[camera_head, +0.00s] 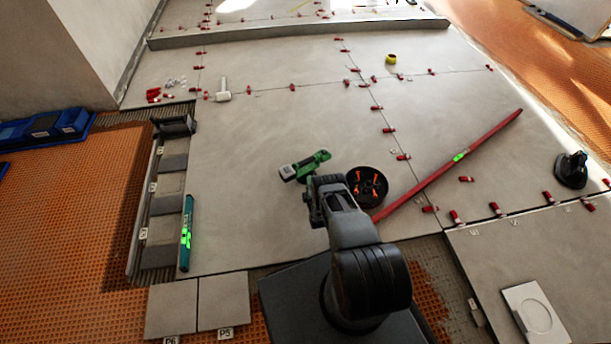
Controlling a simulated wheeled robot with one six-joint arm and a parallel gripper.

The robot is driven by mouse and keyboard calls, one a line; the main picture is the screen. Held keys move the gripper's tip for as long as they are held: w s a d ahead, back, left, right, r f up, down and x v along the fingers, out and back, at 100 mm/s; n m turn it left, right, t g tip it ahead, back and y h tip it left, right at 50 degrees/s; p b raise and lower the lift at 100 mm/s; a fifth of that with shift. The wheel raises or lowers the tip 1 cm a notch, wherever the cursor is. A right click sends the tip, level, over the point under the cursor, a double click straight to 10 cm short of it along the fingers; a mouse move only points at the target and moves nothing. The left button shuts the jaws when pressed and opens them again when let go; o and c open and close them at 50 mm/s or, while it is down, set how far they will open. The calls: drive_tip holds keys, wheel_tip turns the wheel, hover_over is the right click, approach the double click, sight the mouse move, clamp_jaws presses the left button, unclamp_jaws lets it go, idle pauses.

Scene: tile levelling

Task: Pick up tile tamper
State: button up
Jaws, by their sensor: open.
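A green-and-pale-grey hand tool (305,166) lies on the large tiles just beyond my arm; it may be the tile tamper, but I cannot tell for certain. My gripper (316,190) is at the end of my arm, on the near side of this tool. The gripper is open, and nothing shows held in it. My arm hides part of the fingers, and I cannot tell whether they touch the tool. A white mallet-like tool (223,91) lies farther back on the tiles.
A round black dish with orange pieces (367,187) stands close right of my gripper. A long red bar (455,163) lies diagonally beyond it. A black suction cup (571,169) is far right. A teal level (186,234) lies left. Red clips line the joints.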

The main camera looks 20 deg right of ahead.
drive_tip(key=f, duration=0.2)
drive_tip(key=b, duration=0.4)
approach(306, 164)
drive_tip(key=w, duration=0.3)
drive_tip(key=shift+w+d+f+b, duration=0.1)
drive_tip(key=shift+w+d+b, duration=0.2)
drive_tip(key=shift+w+b, duration=0.55)
drive_tip(key=shift+w+d+f+b, duration=0.1)
drive_tip(key=shift+w+d+b, duration=0.25)
drive_tip(key=shift+w, duration=0.95)
drive_tip(key=shift+w+d+b, duration=0.25)
drive_tip(key=shift+w+b, duration=0.45)
drive_tip(key=shift+w, duration=0.35)
drive_tip(key=shift+c, duration=0.4)
clamp_jaws()
drive_tip(key=shift+r, duration=0.2)
